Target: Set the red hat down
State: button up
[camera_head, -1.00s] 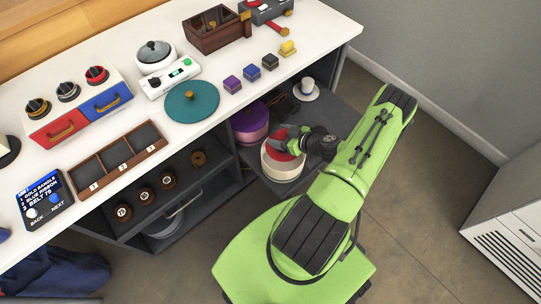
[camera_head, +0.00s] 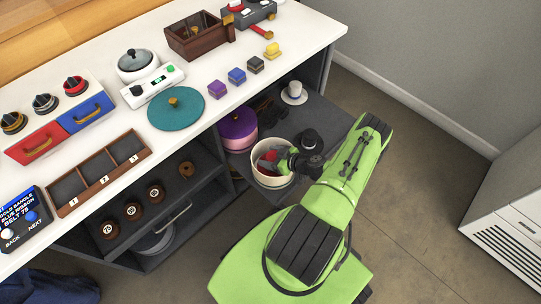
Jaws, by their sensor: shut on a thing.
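The red hat (camera_head: 266,157) shows as a small patch of red inside the mouth of a cream round box (camera_head: 271,178) on the lower shelf. My gripper (camera_head: 281,163) is at the opening of this box, shut on the red hat. Whether the hat touches the bottom of the box cannot be seen.
A purple round box (camera_head: 238,130) stands just behind the cream box. A small white hat (camera_head: 295,93) stands further back on the shelf (camera_head: 318,118). The white counter (camera_head: 205,120) overhangs to the left. Open floor (camera_head: 425,190) lies to the right.

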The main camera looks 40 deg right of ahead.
jog(key=shift+f, duration=0.25)
